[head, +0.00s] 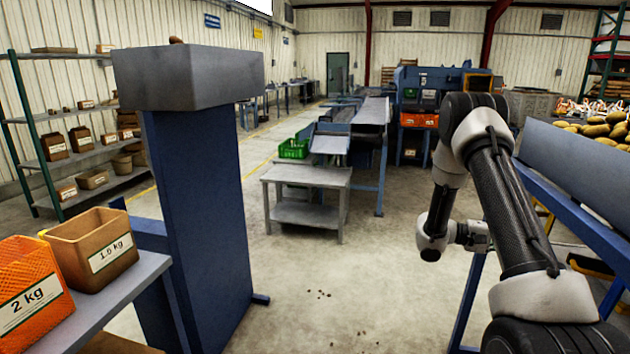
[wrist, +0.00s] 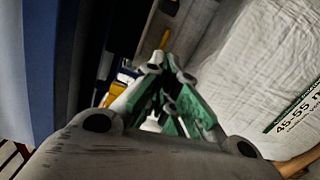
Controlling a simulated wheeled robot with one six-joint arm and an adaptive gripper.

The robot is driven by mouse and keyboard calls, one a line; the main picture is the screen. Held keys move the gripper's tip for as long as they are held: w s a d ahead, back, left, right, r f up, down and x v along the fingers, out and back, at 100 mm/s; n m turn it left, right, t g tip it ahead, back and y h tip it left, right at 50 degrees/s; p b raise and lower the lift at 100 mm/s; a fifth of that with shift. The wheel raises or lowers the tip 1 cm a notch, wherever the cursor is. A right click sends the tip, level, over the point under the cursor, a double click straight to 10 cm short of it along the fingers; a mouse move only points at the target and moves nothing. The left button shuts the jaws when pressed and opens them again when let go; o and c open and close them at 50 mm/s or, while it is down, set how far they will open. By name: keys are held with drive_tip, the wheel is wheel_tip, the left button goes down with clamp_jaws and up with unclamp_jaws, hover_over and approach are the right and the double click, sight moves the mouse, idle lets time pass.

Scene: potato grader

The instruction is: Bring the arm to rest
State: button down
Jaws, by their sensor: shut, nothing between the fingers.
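My arm (head: 500,190) rises at the right of the head view, bends at a high elbow and comes down to its wrist joints (head: 435,238). I cannot make out the fingers in the head view. In the wrist view my gripper (wrist: 168,95) shows grey links and green finger parts drawn close together. It is shut with nothing held. A white sack or box marked "45-55" (wrist: 262,75) is close on the right of the wrist view, and I cannot tell if it touches the gripper.
A blue-framed conveyor with a grey side wall (head: 580,165) runs close to my arm on the right, with potatoes (head: 600,127) behind it.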

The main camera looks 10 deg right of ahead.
drive_tip(key=s+a+f+n+g+y, duration=0.1)
drive_tip(key=s+a+y, duration=0.25)
drive_tip(key=s, duration=0.25)
drive_tip(key=s+a+n+g+y, duration=0.2)
drive_tip(key=s+a+y, duration=0.15)
drive_tip(key=s, duration=0.25)
drive_tip(key=s+a+r+t+y, duration=0.4)
drive_tip(key=a+r+t, duration=0.3)
drive_tip(key=a+r, duration=0.4)
drive_tip(key=s+a+r+t+y, duration=0.5)
drive_tip(key=s+a+r+t, duration=0.1)
drive_tip(key=a+r, duration=0.4)
drive_tip(key=shift+s+a+r+n+t, duration=0.35)
drive_tip(key=shift+r+t, duration=0.2)
drive_tip(key=shift+t, duration=0.35)
